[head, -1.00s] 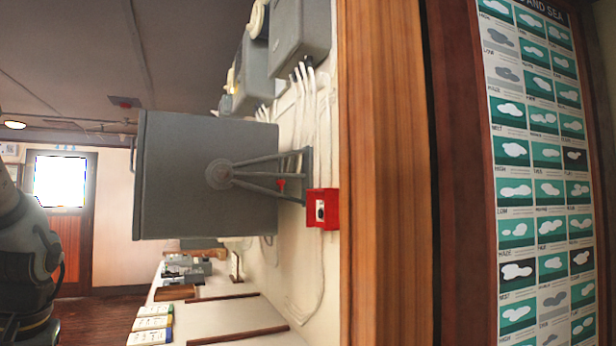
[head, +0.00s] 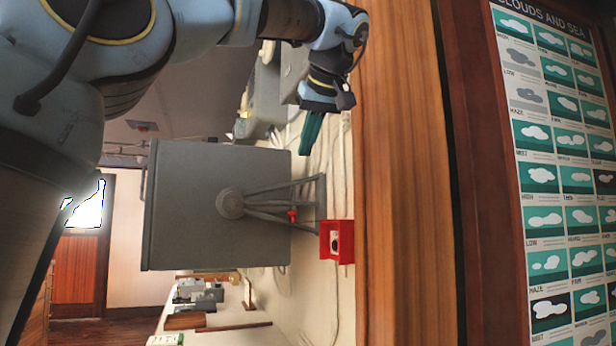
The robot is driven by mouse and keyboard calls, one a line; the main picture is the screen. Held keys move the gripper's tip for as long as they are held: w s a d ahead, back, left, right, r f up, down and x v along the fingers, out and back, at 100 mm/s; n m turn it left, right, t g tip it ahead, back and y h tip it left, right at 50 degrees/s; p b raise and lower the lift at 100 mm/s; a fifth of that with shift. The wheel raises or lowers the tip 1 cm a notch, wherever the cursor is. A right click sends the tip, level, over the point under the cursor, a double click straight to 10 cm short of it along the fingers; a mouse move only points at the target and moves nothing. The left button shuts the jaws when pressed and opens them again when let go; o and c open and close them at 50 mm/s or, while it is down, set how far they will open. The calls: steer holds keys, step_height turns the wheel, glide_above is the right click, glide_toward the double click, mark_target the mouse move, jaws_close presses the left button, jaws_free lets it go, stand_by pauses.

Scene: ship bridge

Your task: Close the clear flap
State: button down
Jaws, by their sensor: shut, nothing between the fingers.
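A small red box (head: 324,242) with a white and black switch face is fixed low on the wall beside the wooden post in the head view. I cannot make out the clear flap on it, or its angle. My gripper (head: 309,140) is above the red box, near the wall and left of the post. Its dark green fingers point down, are shut and hold nothing. It is apart from the box, with a clear gap between them.
A large grey cabinet (head: 200,205) on a wall bracket (head: 300,190) juts out just left of the red box. The wooden post (head: 405,200) stands to its right. A cloud poster (head: 560,180) hangs at the far right. White cables run along the wall.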

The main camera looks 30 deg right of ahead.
steer(key=x, duration=1)
steer(key=shift+a+p, duration=0.1)
steer(key=shift+p, duration=0.3)
steer(key=shift+f, duration=1.8)
steer(key=shift+f, duration=0.1)
